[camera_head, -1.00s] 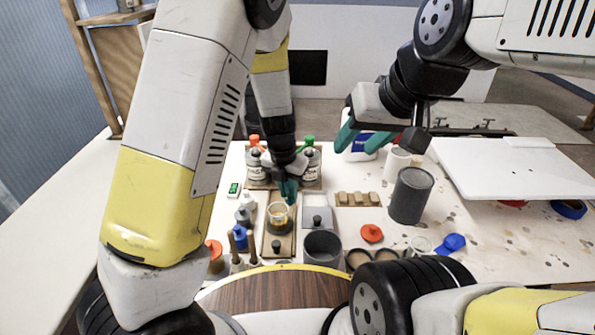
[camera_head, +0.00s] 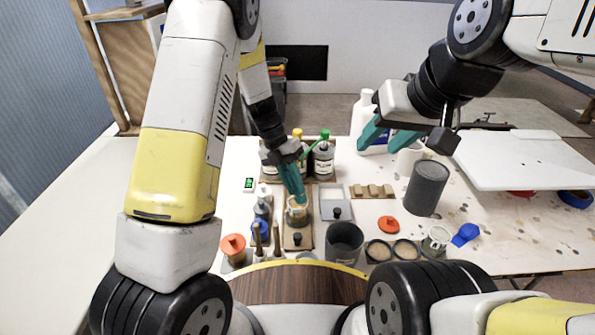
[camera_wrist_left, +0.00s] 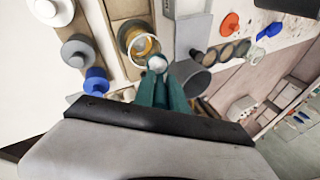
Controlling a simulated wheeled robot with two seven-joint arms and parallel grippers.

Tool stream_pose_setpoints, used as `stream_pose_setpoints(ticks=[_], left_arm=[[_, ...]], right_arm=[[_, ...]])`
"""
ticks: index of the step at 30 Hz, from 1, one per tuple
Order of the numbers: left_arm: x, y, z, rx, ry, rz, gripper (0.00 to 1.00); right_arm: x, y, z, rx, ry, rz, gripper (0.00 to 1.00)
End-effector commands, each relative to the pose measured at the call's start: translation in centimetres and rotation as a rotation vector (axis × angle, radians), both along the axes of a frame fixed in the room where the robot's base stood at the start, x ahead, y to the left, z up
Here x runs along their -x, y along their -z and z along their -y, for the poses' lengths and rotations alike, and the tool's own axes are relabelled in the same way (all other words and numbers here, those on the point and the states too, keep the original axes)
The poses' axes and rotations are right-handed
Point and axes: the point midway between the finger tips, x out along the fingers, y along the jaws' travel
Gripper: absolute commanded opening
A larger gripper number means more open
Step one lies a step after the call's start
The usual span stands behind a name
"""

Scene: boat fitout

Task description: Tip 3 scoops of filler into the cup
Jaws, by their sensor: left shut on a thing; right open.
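The cup (camera_head: 298,217) is clear with amber-brown contents and stands on a wooden board at the centre of the table. It also shows in the left wrist view (camera_wrist_left: 133,36). My left gripper (camera_head: 297,196) points down at the cup's mouth, its teal fingers shut on a small scoop. The scoop's pale round bowl (camera_wrist_left: 157,63) is at the cup's rim in the left wrist view. Its handle is mostly hidden between the fingers, and I cannot tell how much filler it holds. My right gripper (camera_head: 385,138) is open and empty, above the table's back right.
A dark open pot (camera_head: 345,243) stands right of the cup, with a grey canister (camera_head: 427,188) further right. Bottles (camera_head: 323,160) stand behind. A white panel (camera_head: 525,160) fills the right; the table's left is clear.

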Motion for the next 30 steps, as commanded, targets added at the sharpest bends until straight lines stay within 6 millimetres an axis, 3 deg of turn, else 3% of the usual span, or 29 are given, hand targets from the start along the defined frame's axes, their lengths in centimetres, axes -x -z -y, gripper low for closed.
stream_pose_setpoints(ticks=[13, 30], left_arm=[[-2.0, 0.9, -1.4, 0.268, 0.001, -0.386, 0.00], [-2.2, 0.9, -1.5, 0.305, 0.002, -0.442, 0.00]], right_arm=[[0.0, 0.0, 0.0, 0.000, 0.000, 0.000, 0.44], [0.0, 0.0, 0.0, 0.000, 0.000, 0.000, 0.44]])
